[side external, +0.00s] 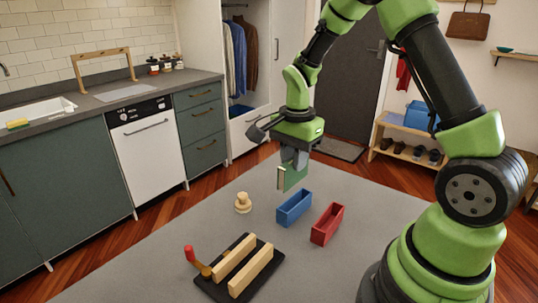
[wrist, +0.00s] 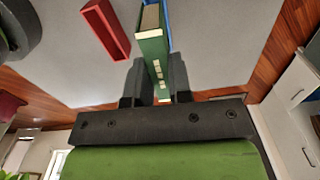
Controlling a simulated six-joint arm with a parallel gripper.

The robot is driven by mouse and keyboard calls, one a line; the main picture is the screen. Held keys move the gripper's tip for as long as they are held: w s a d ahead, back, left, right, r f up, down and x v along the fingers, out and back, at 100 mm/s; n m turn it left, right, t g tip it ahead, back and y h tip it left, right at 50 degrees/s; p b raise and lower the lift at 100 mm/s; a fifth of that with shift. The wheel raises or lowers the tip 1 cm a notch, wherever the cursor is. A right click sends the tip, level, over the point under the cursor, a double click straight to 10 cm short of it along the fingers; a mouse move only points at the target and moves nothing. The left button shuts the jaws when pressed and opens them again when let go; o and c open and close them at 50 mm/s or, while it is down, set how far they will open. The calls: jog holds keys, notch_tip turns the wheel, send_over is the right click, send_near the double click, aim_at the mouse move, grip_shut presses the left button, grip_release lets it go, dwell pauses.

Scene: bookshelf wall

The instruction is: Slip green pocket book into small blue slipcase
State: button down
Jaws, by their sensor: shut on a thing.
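The green pocket book (side external: 291,177) is held upright between the fingers of my gripper (side external: 294,155), above the grey table. In the wrist view the book (wrist: 152,50) stands between the two dark fingers of my gripper (wrist: 154,85), its pale page edges showing. The small blue slipcase (side external: 294,208) sits on the table, an open-topped box below the book. The book is apart from it in the side view. In the wrist view only a strip of the blue slipcase (wrist: 168,22) shows beside the book, which hides the rest.
A red open box (side external: 327,224) stands right of the blue slipcase; it also shows in the wrist view (wrist: 106,28). A cream knobbed piece (side external: 243,203) stands to the left. A black base with wooden bars (side external: 240,268) and a red-tipped handle (side external: 190,254) lie at the front.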

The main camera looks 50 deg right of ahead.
aim_at(297, 181)
jog(key=shift+s+d+f, duration=0.15)
jog(key=shift+d+f, duration=0.1)
jog(key=shift+d, duration=0.3)
jog(key=shift+f, duration=1.9)
jog(key=shift+f, duration=0.1)
jog(key=shift+f, duration=2.35)
jog(key=c, duration=0.5)
grip_release()
jog(key=shift+c, duration=0.2)
